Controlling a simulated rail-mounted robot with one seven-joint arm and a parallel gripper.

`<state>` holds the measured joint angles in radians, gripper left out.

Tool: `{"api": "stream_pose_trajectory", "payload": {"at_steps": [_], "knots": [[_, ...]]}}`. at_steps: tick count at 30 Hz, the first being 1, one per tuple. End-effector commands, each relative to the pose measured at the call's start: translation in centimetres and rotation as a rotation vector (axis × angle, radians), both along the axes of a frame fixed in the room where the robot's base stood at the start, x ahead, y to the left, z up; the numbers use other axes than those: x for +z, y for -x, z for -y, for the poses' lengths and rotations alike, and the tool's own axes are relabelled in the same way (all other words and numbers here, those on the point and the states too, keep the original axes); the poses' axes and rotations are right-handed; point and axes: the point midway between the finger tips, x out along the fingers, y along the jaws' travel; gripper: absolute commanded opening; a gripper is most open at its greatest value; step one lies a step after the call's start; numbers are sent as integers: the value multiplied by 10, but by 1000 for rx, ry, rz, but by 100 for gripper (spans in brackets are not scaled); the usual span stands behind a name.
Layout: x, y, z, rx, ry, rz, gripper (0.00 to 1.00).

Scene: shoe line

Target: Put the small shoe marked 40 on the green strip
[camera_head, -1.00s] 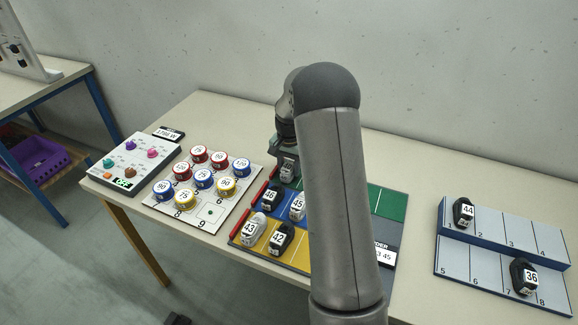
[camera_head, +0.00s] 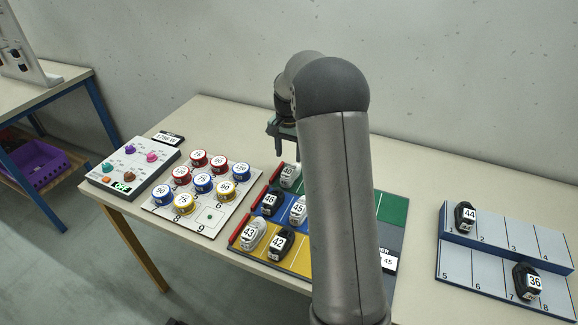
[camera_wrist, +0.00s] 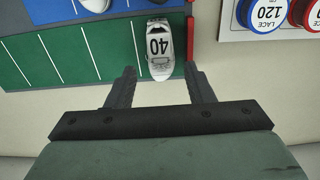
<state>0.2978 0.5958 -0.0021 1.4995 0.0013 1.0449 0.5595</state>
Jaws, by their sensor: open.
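The small grey-white shoe marked 40 (camera_head: 288,176) stands at the left end of the green strip (camera_head: 391,208), by the red edge bar. In the wrist view the shoe marked 40 (camera_wrist: 158,48) lies on the green strip (camera_wrist: 90,57), in its end section next to the red bar. My gripper (camera_head: 281,146) is above and behind the shoe in the head view. My arm hides the middle of the strip in the head view.
On the same board, shoes 46 (camera_head: 269,202) and 45 (camera_head: 298,211) stand on blue, shoes 43 (camera_head: 252,234) and 42 (camera_head: 280,243) on yellow. A stepped rack (camera_head: 490,262) at right holds shoes 44 and 36.

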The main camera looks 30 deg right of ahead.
Motion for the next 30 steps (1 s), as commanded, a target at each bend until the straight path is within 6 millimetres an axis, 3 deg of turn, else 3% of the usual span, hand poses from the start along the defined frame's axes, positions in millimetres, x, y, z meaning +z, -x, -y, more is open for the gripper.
{"api": "stream_pose_trajectory", "payload": {"at_steps": [6, 12, 17, 20, 24, 30], "knots": [[33, 0, 0, -1, -1, 1, 48], [43, 1, -1, 1, -1, -1, 48], [58, 22, -25, 75, -1, 6, 48], [73, 59, -58, 189, -1, 11, 48], [86, 134, -108, 394, 1, 21, 48], [75, 246, -156, 674, 5, 33, 48]]}}
